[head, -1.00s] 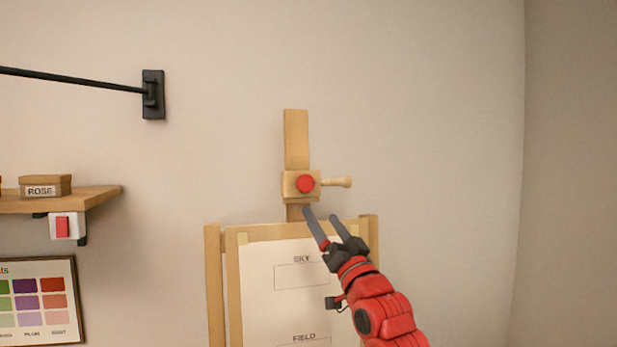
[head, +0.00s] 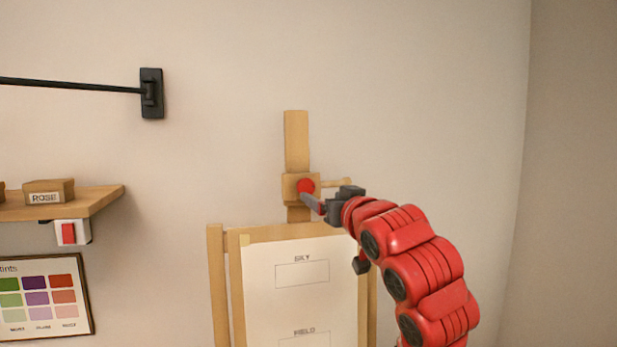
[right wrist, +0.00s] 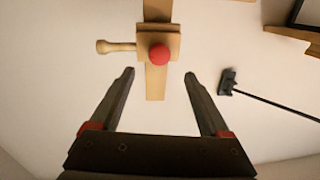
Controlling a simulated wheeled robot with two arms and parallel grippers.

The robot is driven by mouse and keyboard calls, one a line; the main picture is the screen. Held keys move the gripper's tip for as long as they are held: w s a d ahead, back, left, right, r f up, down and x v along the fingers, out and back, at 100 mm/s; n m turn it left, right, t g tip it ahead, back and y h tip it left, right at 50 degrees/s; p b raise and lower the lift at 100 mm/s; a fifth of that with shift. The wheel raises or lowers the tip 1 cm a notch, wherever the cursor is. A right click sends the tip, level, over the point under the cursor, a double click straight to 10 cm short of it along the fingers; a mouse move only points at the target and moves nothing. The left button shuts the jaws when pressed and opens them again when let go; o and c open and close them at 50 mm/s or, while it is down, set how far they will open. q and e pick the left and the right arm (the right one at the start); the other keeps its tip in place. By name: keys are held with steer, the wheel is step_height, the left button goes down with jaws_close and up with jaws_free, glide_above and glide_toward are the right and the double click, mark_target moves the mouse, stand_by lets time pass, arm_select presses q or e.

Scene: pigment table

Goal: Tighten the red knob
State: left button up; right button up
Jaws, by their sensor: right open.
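The round red knob (head: 306,185) sits on the front of a wooden block (head: 289,189) on the easel's upright post. In the right wrist view the gripper (right wrist: 160,76) is open and empty. The knob (right wrist: 160,54) shows beyond the fingertips, roughly centred between them, with the peg handle (right wrist: 116,47) to the left. My left gripper is not in view.
The easel (head: 217,280) holds a sheet (head: 300,255) with printed boxes below the block. At left are a shelf (head: 95,199) with a ROSE box (head: 48,192), a red switch (head: 69,233) and a colour chart (head: 40,300). A black wall bracket (head: 151,93) is above. The wall at right is bare.

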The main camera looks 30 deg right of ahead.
mark_target(308, 189)
steer(key=w+p, duration=0.1)
steer(key=w, duration=0.1)
steer(key=w+p, duration=0.2)
steer(key=w, duration=0.1)
steer(key=w+d+p, duration=0.1)
steer(key=w, duration=0.2)
steer(key=shift+w+d+r+p, duration=0.1)
steer(key=shift+w+p, duration=0.1)
steer(key=shift+p, duration=0.1)
steer(key=shift+w+d, duration=0.15)
steer(key=shift+w, duration=0.45)
steer(key=shift+f, duration=0.2)
